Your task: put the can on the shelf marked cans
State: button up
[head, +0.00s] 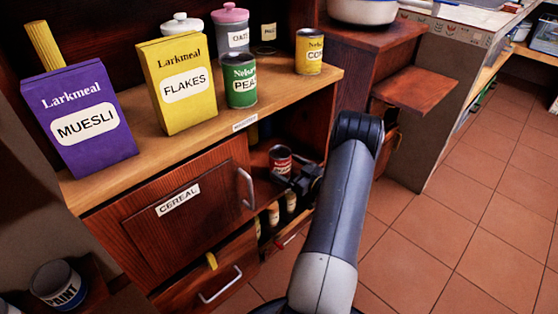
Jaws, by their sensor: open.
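A red can (280,159) stands upright in the open compartment (262,182) under the counter, right of the door marked CEREAL. My gripper (289,181) is at that compartment, just below and right of the red can in the picture. It is open; whether it touches the can I cannot tell. A green peas can (240,87) and a yellow can (309,52), probably corn, stand on the wooden counter (205,136). A small label (245,122) on the counter edge above the compartment is too small to read.
A purple muesli box (80,117), a yellow flakes box (180,84) and jars stand on the counter. The CEREAL door (180,205) is shut. Bottles (273,214) show in a partly open drawer below. A paint can (57,285) is at lower left. Tiled floor (450,220) is clear at right.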

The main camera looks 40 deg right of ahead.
jog(key=s+d+p, duration=0.1)
jog(key=s, duration=0.5)
jog(key=shift+s, duration=0.3)
